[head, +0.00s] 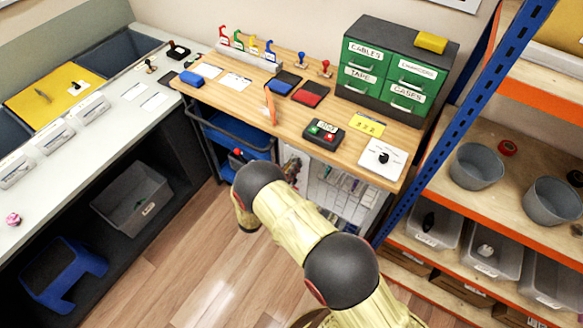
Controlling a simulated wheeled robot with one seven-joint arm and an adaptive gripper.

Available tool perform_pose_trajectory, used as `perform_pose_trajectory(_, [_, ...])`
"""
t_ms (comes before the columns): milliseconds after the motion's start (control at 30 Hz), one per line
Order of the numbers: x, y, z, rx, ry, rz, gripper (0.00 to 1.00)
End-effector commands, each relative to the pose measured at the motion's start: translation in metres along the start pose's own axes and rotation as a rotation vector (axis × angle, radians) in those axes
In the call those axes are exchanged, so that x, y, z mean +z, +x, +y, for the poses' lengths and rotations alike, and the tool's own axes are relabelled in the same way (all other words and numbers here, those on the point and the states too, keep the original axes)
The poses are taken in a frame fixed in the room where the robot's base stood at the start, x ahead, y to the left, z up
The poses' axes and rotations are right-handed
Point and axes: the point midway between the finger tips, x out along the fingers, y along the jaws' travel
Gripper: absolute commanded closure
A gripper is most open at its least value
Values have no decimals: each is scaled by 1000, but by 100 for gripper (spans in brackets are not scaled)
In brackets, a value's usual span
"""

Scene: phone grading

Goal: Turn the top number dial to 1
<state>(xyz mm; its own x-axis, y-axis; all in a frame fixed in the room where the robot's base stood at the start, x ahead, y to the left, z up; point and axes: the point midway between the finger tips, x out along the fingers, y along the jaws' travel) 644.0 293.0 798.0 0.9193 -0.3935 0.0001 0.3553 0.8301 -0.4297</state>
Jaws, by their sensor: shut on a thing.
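No number dial can be made out for sure. A white plate with a black knob (383,158) lies at the right front corner of the wooden bench, apart from my arm. My arm reaches in from the bottom and bends in front of the bench. The end of my arm, with my gripper (291,168), shows only as a small greyish part beside the dark joint, below the bench's front edge. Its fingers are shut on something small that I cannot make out. The joint and link hide much of that spot.
The wooden bench (290,131) carries a button box (323,134), a yellow number card (367,125) and green drawers (376,67). An orange-edged shelf with grey buckets (477,166) stands right. A grey counter (115,117) runs left. The floor between is clear.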

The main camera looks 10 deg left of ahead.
Motion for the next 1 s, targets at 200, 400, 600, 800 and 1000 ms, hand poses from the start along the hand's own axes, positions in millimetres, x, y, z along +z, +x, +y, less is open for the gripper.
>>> perform_pose_trajectory(200, [0, 0, 0, 1, -205, -1, 100])
perform_pose_trajectory(400, [1, 0, 0, 1, -395, -1, 100])
perform_pose_trajectory(600, [1, 0, 0, 2, -581, -1, 100])
perform_pose_trajectory(800, [1, 0, 0, 2, -742, -2, 100])
perform_pose_trajectory(1000, [1, 0, 0, 2, -861, -2, 100])
